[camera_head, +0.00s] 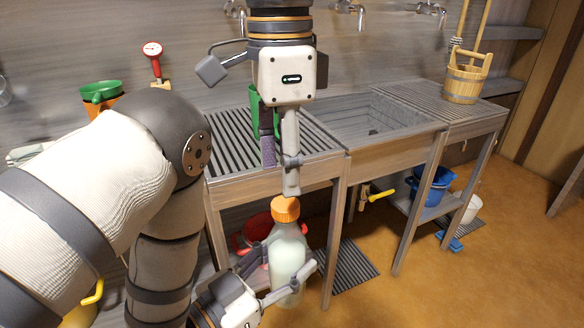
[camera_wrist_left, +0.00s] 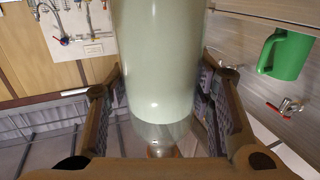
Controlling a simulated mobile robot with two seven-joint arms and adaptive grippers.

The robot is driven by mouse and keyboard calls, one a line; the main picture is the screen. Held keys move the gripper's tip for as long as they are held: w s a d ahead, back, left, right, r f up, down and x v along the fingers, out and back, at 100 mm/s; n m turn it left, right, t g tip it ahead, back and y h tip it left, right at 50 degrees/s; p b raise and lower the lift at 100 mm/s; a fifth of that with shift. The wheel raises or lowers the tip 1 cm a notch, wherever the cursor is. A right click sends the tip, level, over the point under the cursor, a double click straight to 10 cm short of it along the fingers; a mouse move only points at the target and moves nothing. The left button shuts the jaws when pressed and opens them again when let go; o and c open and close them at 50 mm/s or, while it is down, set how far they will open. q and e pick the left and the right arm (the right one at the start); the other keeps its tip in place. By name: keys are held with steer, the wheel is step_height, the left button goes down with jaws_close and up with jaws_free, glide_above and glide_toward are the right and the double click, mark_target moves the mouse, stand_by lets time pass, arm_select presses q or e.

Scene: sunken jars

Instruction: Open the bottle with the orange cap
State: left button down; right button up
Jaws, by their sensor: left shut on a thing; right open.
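The bottle (camera_head: 288,252) is clear with pale, milky contents and an orange cap (camera_head: 286,210). It stands upright in front of the sink bench. My left gripper (camera_head: 281,278) is shut on its lower body; in the left wrist view the bottle (camera_wrist_left: 163,70) is between the two finger pads. My right gripper (camera_head: 280,176) is above the bottle, pointing down, open and empty. One finger's tip is right over the cap; I cannot tell whether it touches. The other finger is up and to the left of the cap.
The wooden sink bench (camera_head: 400,153) with slatted tops is behind the bottle. A wooden bucket (camera_head: 464,84) stands on its right end. A blue bucket (camera_head: 430,186) and a red basin (camera_head: 262,228) are lower down. A green mug (camera_wrist_left: 288,54) shows in the wrist view.

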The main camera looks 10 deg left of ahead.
mark_target(285, 203)
step_height(285, 203, up, 2)
steer(key=shift+r+m, duration=0.2)
steer(key=shift+m, duration=1)
step_height(285, 203, down, 8)
steer(key=shift+s+r, duration=0.1)
jaws_close()
steer(key=shift+n, duration=1.6)
steer(key=shift+o, duration=0.2)
jaws_free()
